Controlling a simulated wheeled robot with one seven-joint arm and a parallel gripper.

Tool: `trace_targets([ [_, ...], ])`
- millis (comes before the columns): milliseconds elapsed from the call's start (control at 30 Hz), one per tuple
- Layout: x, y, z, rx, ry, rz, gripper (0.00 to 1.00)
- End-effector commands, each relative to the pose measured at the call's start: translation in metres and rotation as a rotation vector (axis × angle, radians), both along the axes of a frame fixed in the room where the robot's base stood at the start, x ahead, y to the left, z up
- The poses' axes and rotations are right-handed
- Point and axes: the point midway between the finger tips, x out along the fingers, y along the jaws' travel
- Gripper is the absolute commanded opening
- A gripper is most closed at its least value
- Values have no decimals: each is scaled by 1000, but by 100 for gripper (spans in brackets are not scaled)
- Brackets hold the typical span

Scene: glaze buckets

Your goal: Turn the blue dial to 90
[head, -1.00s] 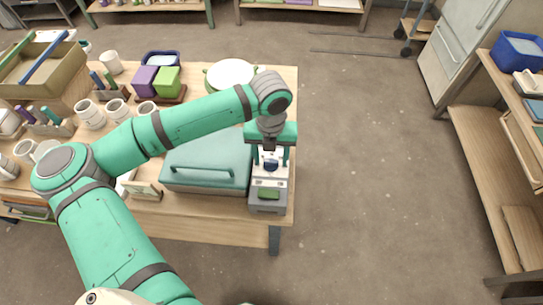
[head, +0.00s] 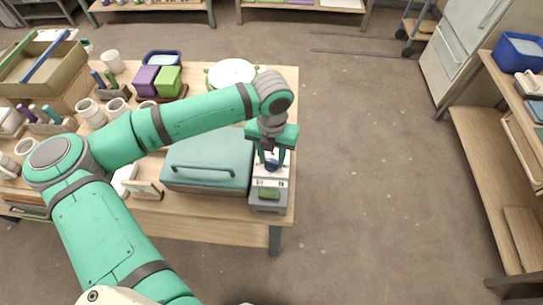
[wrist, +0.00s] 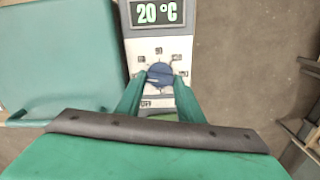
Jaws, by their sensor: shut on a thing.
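The blue dial (wrist: 160,73) sits on the pale top panel of a small grey unit (head: 268,206) at the table's right front corner. It also shows between my fingers in the head view (head: 271,164). My gripper (wrist: 160,82) comes from above with its two green fingers on either side of the dial, shut on it. The unit's display (wrist: 158,12) reads 20 °C. Small marks ring the dial, one reading OFF at its lower left; the others are too small to read surely. The dial's pointer is not clear.
A teal lidded box (head: 207,162) with a handle stands close to the unit's left. A small framed card (head: 146,190) is at the front edge. Mugs, blocks and a round white-topped pot (head: 231,72) stand farther back. Open floor lies to the right.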

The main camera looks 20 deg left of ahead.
Motion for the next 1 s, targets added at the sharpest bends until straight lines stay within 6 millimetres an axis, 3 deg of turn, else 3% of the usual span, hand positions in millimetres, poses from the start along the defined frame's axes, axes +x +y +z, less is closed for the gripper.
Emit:
trace_targets([
  [1000, 2, 3, 2, 3, -4, -952, 12],
])
